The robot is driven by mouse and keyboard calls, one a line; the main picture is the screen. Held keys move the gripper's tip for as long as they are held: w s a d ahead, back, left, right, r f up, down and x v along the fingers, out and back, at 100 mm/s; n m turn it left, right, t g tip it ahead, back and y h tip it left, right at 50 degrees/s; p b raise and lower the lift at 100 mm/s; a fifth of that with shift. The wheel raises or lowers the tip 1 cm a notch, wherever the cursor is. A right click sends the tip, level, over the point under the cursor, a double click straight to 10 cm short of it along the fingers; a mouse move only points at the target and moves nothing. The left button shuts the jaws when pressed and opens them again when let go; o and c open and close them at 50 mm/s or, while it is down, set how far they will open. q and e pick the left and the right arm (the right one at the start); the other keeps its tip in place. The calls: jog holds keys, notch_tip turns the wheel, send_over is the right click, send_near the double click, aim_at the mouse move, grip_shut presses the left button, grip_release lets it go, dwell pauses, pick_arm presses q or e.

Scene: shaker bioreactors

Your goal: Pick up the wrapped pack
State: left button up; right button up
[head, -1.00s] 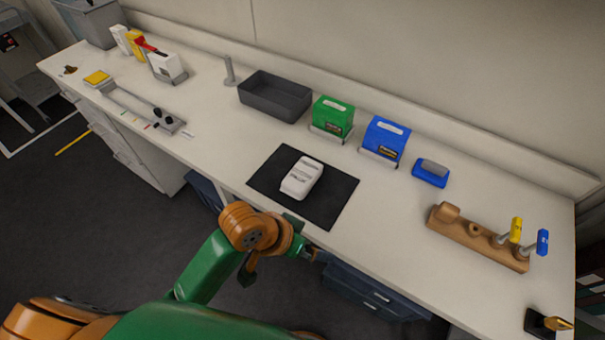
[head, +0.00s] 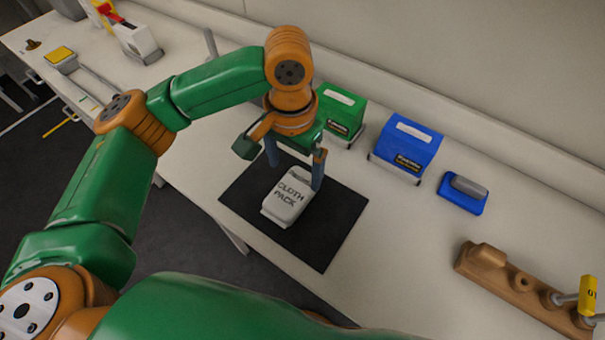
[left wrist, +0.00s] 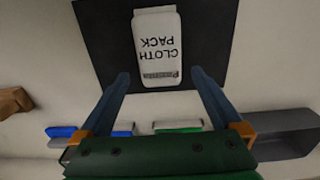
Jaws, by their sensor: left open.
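The wrapped pack is a white packet (head: 288,197) marked "CLOTH PACK", lying on a black mat (head: 325,238) on the bench. My left gripper (head: 294,172) is above the far side of the pack, pointing down. Its two blue fingers are apart with nothing between them. In the left wrist view the pack (left wrist: 157,48) lies beyond the open fingertips (left wrist: 160,78), roughly centred between them. My right gripper is not in view.
A green box (head: 341,112) and a blue box (head: 406,148) stand behind the mat. A blue block with a grey top (head: 462,192) and a wooden rack (head: 520,290) are to the right. A dark bin (left wrist: 285,135) shows in the left wrist view.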

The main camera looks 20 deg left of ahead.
aim_at(292, 190)
pick_arm(q)
jog(key=shift+w+a+f, duration=0.1)
jog(key=shift+w+f, duration=0.4)
jog(key=shift+w, duration=0.05)
jog(key=shift+s+f, duration=0.25)
jog(key=shift+s, duration=0.05)
jog(key=s+f, duration=0.1)
jog(key=s+f+p, duration=0.1)
jog(key=shift+s+a+f, duration=0.1)
jog(key=shift+s+a, duration=0.05)
jog(key=shift+s, duration=0.15)
notch_tip(292, 190, down, 3)
jog(key=shift+r, duration=0.15)
jog(key=shift+w+f, duration=0.25)
jog(key=shift+w, duration=0.25)
jog(key=shift+s+r, duration=0.1)
jog(key=shift+s, duration=0.15)
jog(key=c, duration=1.1)
jog(key=shift+w, duration=0.1)
jog(key=shift+c, duration=0.2)
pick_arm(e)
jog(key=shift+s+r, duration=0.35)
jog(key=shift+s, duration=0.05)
pick_arm(q)
jog(key=shift+r, duration=0.1)
